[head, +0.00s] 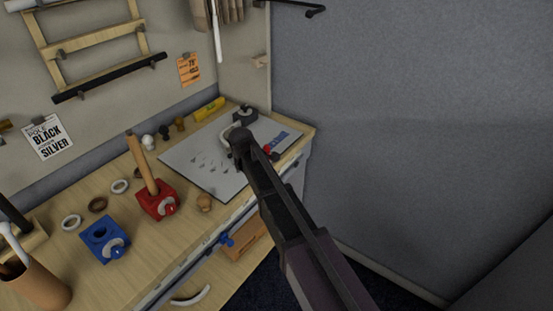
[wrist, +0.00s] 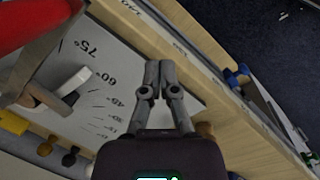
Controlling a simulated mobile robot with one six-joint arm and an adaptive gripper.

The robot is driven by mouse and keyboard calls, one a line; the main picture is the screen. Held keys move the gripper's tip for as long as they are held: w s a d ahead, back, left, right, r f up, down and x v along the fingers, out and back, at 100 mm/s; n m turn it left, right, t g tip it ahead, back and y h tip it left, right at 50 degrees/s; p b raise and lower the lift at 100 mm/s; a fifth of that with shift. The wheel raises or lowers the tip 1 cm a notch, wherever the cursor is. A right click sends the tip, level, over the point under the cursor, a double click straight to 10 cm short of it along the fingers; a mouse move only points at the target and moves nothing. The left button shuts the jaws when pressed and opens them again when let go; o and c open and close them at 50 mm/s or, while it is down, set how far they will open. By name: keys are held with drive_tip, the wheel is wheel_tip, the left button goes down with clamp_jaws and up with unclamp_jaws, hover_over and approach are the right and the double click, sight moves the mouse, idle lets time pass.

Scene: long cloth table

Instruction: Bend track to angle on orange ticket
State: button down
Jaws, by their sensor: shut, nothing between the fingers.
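The orange ticket (head: 189,68) is clipped to the back wall; its top line looks like 75, though the print is small. A pale angle plate (head: 192,160) lies on the bench; in the wrist view its printed marks (wrist: 104,78) include 75°, 60° and 45°. A white-and-grey lever-like part (wrist: 70,84) stands on the plate, and a large red handle-like part (wrist: 30,22) is at upper left. I cannot tell which piece is the track. My gripper (wrist: 160,68) is shut and empty over the plate's edge; in the head view my gripper (head: 238,138) hides part of the plate.
A red block (head: 158,201) with a wooden handle and a blue block (head: 104,240) stand left of the plate. Rings and small knobs lie behind them. A brown cup (head: 36,284) is at the near left. A blue clamp (head: 227,240) sits at the bench's front edge. A grey wall bounds the right.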

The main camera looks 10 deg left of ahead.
drive_tip(key=w+d+f+m+g+y+b, duration=0.3)
drive_tip(key=w+d+m+y+b, duration=0.55)
drive_tip(key=m+y+b, duration=0.5)
drive_tip(key=w+d+r+m+t+y+b, duration=0.1)
drive_tip(key=w+d+r+m+y, duration=0.1)
drive_tip(key=d+m, duration=0.2)
drive_tip(key=w+d+r+m+t+y, duration=0.1)
drive_tip(key=w+d+r+m+y, duration=0.1)
drive_tip(key=d+m, duration=0.3)
drive_tip(key=shift+w+d+r+y+b, duration=0.35)
drive_tip(key=shift+d+r+y, duration=0.4)
drive_tip(key=shift+d, duration=0.05)
drive_tip(key=shift+a, duration=0.2)
drive_tip(key=s+a, duration=0.2)
drive_tip(key=a, duration=1)
drive_tip(key=shift+a, duration=0.3)
